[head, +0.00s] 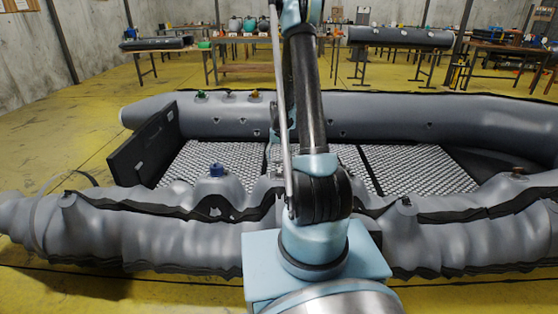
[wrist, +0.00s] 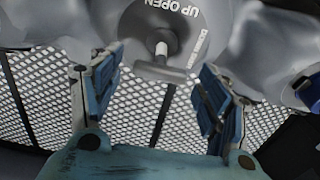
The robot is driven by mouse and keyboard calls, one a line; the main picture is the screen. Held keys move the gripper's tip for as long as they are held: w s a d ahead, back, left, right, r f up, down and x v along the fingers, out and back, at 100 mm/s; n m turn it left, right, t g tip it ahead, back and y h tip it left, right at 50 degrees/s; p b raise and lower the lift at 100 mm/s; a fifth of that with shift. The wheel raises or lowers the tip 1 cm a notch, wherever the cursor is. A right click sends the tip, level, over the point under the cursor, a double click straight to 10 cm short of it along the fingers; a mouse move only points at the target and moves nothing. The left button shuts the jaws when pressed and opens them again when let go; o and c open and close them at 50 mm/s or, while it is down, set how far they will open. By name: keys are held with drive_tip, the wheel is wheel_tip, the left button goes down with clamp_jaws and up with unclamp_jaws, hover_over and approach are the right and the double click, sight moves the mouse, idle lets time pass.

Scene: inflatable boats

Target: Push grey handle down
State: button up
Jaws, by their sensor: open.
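The grey handle (wrist: 160,71) shows in the wrist view as a flat crosspiece on a short pale stem. It sits on a round grey valve face (wrist: 178,22) with white lettering that includes "UP OPEN" and "DOWN". My gripper (wrist: 157,64) is open, with one blue-padded finger on each side of the handle. The handle lies between the fingertips in the picture; I cannot tell whether anything touches. In the head view the arm hides the gripper and the handle.
A grey inflatable boat (head: 200,245) with a patterned metal floor (head: 410,168) fills the head view, its near tube sagging and wrinkled. A blue valve cap (head: 216,170) stands left of my arm. Work tables (head: 240,42) stand far back on open yellow floor.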

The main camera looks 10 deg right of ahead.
sight(279, 161)
drive_tip(key=c, duration=1.5)
drive_tip(key=shift+s+a+f, duration=0.1)
drive_tip(key=shift+s+f, duration=0.05)
drive_tip(key=shift+f, duration=0.6)
drive_tip(key=shift+s+f, duration=0.15)
drive_tip(key=shift+f, duration=0.55)
drive_tip(key=o, duration=1.5)
wheel_tip(279, 161, up, 12)
